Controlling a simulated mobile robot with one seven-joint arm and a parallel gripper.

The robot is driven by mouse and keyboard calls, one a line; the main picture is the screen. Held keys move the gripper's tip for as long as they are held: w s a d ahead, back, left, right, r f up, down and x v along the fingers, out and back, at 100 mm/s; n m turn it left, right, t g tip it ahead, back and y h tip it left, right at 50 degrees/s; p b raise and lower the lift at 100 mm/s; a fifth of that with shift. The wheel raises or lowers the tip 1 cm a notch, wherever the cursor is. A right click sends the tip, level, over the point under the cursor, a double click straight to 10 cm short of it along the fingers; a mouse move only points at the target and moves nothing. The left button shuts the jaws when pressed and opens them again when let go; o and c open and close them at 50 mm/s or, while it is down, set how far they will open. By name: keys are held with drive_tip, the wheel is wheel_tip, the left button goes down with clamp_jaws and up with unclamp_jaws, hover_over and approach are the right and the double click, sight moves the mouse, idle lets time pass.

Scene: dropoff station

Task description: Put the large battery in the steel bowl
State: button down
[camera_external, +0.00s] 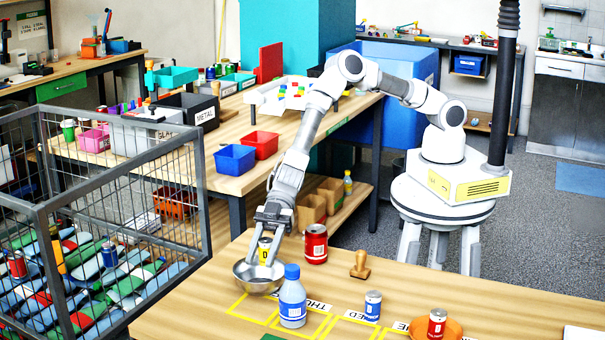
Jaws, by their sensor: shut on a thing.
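The large battery (265,251), yellow with a dark letter on its side, is upright between the fingers of my gripper (269,229), which is shut on it. The steel bowl (246,283) stands on the front table, directly below the gripper. The battery's lower end is at the bowl's opening, over or inside it. I cannot tell whether it touches the bowl's bottom.
A blue bottle (292,302) stands close to the bowl's right front. A red can (316,245) and a wooden stamp (360,265) stand behind. A blue can (373,306) and an orange plate (451,330) with a red can (437,324) are further right. A wire cage (195,165) stands left.

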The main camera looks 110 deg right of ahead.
drive_tip(key=shift+f, duration=0.85)
drive_tip(key=shift+f, duration=0.1)
drive_tip(key=shift+f+b, duration=0.4)
drive_tip(key=shift+c, duration=2.4)
unclamp_jaws()
drive_tip(key=shift+r, duration=0.15)
